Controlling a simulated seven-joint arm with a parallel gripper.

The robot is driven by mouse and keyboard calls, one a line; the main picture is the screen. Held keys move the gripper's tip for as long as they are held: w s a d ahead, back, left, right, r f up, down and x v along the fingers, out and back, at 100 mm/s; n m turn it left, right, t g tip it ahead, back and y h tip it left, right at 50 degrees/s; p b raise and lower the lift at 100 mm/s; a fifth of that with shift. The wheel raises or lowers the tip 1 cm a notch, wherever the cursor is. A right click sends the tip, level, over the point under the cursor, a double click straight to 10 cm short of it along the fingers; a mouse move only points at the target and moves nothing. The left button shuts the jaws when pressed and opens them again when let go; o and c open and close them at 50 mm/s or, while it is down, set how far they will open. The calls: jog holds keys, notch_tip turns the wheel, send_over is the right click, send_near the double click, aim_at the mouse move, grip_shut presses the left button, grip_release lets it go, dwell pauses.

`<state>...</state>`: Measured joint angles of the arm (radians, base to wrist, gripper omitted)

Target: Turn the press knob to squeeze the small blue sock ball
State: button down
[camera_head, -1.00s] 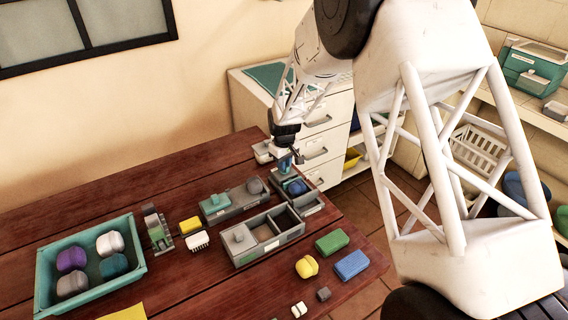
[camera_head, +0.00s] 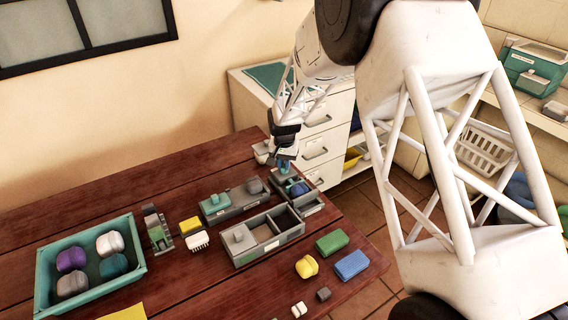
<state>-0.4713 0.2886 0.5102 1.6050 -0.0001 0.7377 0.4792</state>
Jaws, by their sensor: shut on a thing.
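The small blue sock ball (camera_head: 298,188) sits in a grey press (camera_head: 312,208) near the right end of the wooden table. The press knob, teal-blue (camera_head: 284,170), shows just beyond the ball, under my gripper. My gripper (camera_head: 285,163) points down over the press and is shut on the knob. The fingertips are small in this view and partly cover the knob. I cannot tell how hard the press bears on the ball.
Grey divided trays (camera_head: 238,258) stand just left of and in front of the press. A teal tray (camera_head: 50,300) holds several sock balls at the left. Yellow, green and blue blocks (camera_head: 351,264) lie near the front right edge. White drawers (camera_head: 338,125) stand behind.

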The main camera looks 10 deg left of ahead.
jog(key=shift+m, duration=1.4)
jog(key=c, duration=1.1)
grip_release()
jog(key=shift+r, duration=3.9)
